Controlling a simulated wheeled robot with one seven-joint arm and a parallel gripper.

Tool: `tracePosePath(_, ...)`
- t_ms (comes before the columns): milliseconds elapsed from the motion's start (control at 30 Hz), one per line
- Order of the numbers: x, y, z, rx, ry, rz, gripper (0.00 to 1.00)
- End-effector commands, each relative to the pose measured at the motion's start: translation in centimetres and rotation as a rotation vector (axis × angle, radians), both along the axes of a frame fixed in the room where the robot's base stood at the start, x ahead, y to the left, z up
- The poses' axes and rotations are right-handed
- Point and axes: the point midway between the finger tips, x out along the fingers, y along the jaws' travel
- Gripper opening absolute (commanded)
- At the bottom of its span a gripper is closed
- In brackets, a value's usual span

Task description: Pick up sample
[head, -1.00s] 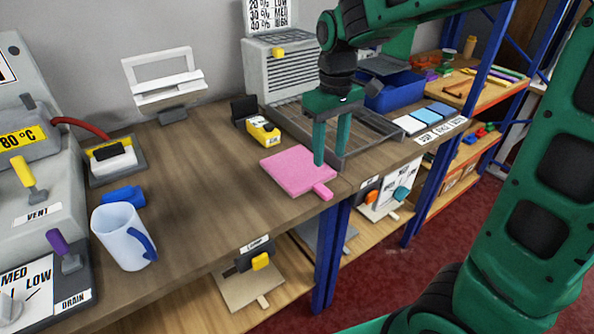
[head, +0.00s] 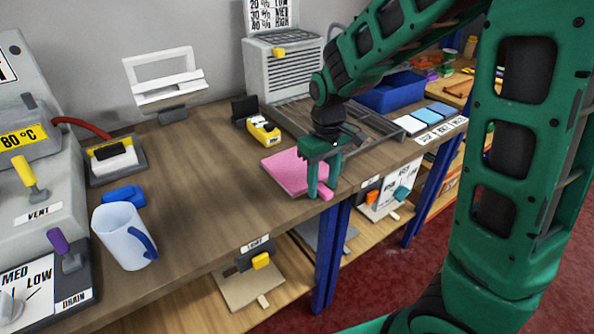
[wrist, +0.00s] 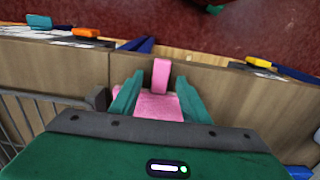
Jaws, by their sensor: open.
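The sample is most likely the pink flat square piece (head: 284,170) with a short tab, lying on the wooden bench near its front edge. In the wrist view the pink piece (wrist: 158,104) lies between my fingers, its tab pointing to the bench edge. My gripper (head: 319,192) is open, pointing down over the tab end of the piece. The fingers stand on either side of it in the wrist view. My gripper hides part of the piece in the head view, and I cannot tell whether the fingers touch it.
A wire rack tray (head: 372,124) stands right behind my gripper. A yellow device (head: 263,131) sits behind the pink piece. A white mug (head: 122,237) with a blue handle and a blue block (head: 124,195) are at the left. The bench middle is clear.

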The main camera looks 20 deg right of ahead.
Motion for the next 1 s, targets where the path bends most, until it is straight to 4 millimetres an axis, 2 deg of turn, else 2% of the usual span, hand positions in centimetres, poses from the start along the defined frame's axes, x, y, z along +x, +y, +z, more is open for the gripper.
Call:
tracePosePath(200,0.0,0.0,-0.1,0.000,-0.001,0.000,0.42)
tracePosePath(233,0.0,0.0,-0.1,0.000,-0.001,0.000,0.40)
tracePosePath(400,0.0,0.0,-0.1,0.000,0.000,-0.001,0.00)
tracePosePath(767,0.0,0.0,0.1,0.000,-0.001,-0.001,0.00)
tracePosePath(1000,0.1,0.0,2.3,0.002,-0.005,-0.001,0.00)
